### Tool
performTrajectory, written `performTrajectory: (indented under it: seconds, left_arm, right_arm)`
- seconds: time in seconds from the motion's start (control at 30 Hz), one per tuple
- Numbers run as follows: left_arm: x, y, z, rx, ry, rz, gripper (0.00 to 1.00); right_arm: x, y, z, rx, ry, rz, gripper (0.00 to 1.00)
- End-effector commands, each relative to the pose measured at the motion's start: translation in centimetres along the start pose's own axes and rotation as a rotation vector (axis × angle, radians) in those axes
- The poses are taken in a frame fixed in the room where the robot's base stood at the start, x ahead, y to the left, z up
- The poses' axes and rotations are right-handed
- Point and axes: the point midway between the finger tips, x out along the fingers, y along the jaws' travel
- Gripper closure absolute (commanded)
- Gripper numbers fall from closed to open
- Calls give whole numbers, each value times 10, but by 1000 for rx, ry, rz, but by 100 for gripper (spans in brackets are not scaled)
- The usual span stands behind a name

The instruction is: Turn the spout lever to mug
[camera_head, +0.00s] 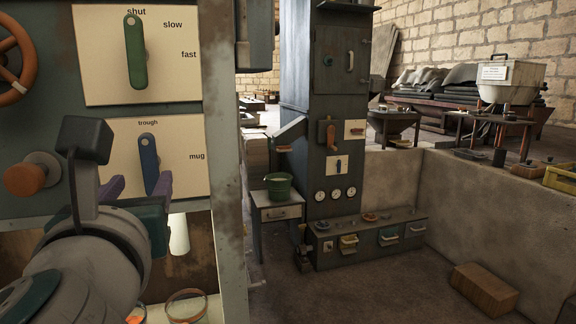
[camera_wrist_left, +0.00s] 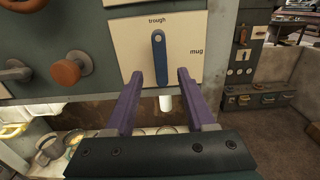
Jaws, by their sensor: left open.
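The spout lever (camera_head: 149,163) is a blue handle on a cream plate (camera_head: 180,133) marked "trough" at the top and "mug" at the right. It stands nearly upright, its upper end toward "trough". It also shows in the left wrist view (camera_wrist_left: 160,56). My left gripper (camera_wrist_left: 157,80) is open, its two purple fingers on either side of the lever's lower end, with gaps showing. In the head view my left gripper (camera_head: 138,188) is in front of the plate's lower part. Whether the fingers touch the lever cannot be told. My right gripper is not in view.
A green lever (camera_head: 136,55) above points to "shut" on a plate with "slow" and "fast". A round brown knob (camera_head: 25,180) and an orange handwheel (camera_head: 14,62) are at the left. A white cylinder (camera_head: 179,234) shows below the panel. Open floor lies to the right.

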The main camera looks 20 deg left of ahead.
Motion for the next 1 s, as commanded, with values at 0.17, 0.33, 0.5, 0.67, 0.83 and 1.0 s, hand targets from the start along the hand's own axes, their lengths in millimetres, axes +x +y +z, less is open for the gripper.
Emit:
performTrajectory:
  seconds: [0.17,0.33,0.5,0.67,0.83,1.0]
  left_arm:
    - [30,0,1,2,-3,-2,45]
    - [44,-1,0,1,-2,-2,45]
    - [46,0,0,1,0,-2,45]
    - [45,0,0,2,-1,-2,51]
    - [45,0,0,2,-1,-2,70]
    - [45,0,0,2,-1,-2,89]
  right_arm:
    - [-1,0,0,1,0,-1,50]
    - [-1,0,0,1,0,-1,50]
    - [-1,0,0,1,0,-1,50]
    - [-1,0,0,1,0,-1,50]
    - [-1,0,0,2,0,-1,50]
    - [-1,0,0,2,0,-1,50]
